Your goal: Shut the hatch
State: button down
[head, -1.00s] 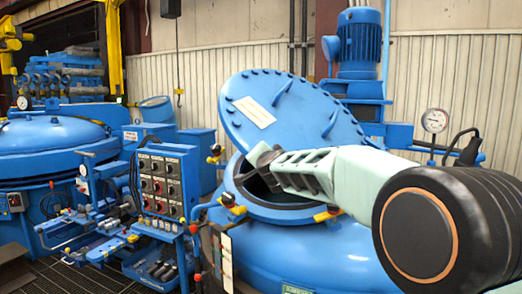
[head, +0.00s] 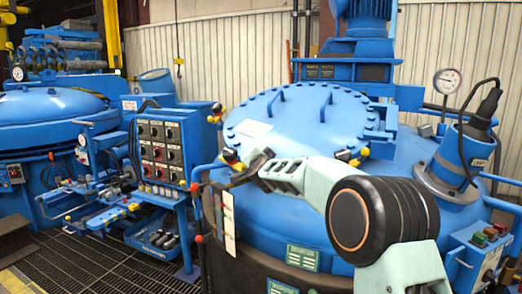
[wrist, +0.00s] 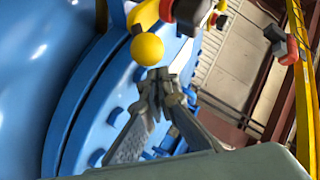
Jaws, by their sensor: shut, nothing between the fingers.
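The blue round hatch (head: 305,120) lies flat over the opening on top of the blue furnace vessel (head: 400,165). It has two handles and a white label, and its hinge is at the right. No open gap shows along its visible rim. My gripper (head: 240,168) is shut and empty at the near left edge of the hatch, by a clamp with a yellow knob and red end. In the wrist view my gripper (wrist: 163,72) points at the yellow knob (wrist: 147,49), with the blue bolted rim (wrist: 110,100) beside it; whether they touch I cannot tell.
A control panel (head: 163,152) with several knobs stands left of the vessel. Another blue vessel (head: 50,118) is at the far left. A pressure gauge (head: 447,80) and a blue cylinder with a cable (head: 462,158) stand at the right. Floor grating (head: 110,245) shows lower left.

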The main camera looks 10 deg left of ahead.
jog(key=shift+w+f+b, duration=0.35)
jog(key=shift+f+b, duration=0.05)
jog(key=shift+f, duration=0.45)
jog(key=shift+w+f+b, duration=0.3)
jog(key=shift+f+b, duration=0.05)
jog(key=shift+f, duration=0.45)
